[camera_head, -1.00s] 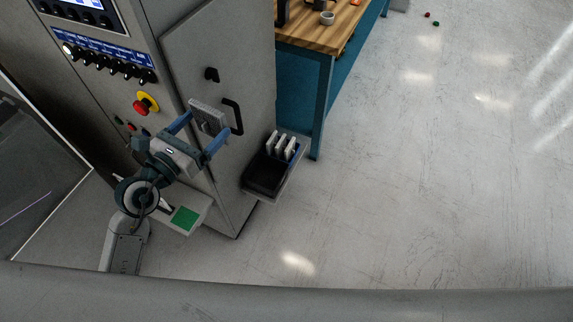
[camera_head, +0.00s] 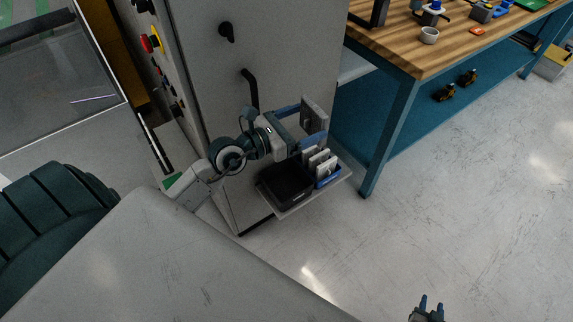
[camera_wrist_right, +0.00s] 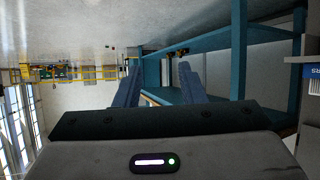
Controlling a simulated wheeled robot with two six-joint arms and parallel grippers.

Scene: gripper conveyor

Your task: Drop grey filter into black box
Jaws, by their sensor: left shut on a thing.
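My left gripper (camera_head: 303,124) is shut on the grey filter (camera_head: 315,112), a flat grey block held upright between the blue fingers. The filter is above and behind the small side shelf. The black box (camera_head: 273,196) is an open tray on that shelf, below and left of the gripper in the head view. Its inside looks empty. My right gripper (camera_head: 431,304) shows at the bottom edge of the head view, over the floor and far from the box. In the right wrist view its fingers (camera_wrist_right: 158,82) are apart with nothing between them.
Several white filters (camera_head: 318,160) stand in a blue holder (camera_head: 328,181) beside the black box. The grey cabinet (camera_head: 225,110) stands behind the shelf. A wooden-topped workbench (camera_head: 405,55) with blue legs is to the right. Open floor (camera_head: 450,200) lies in front.

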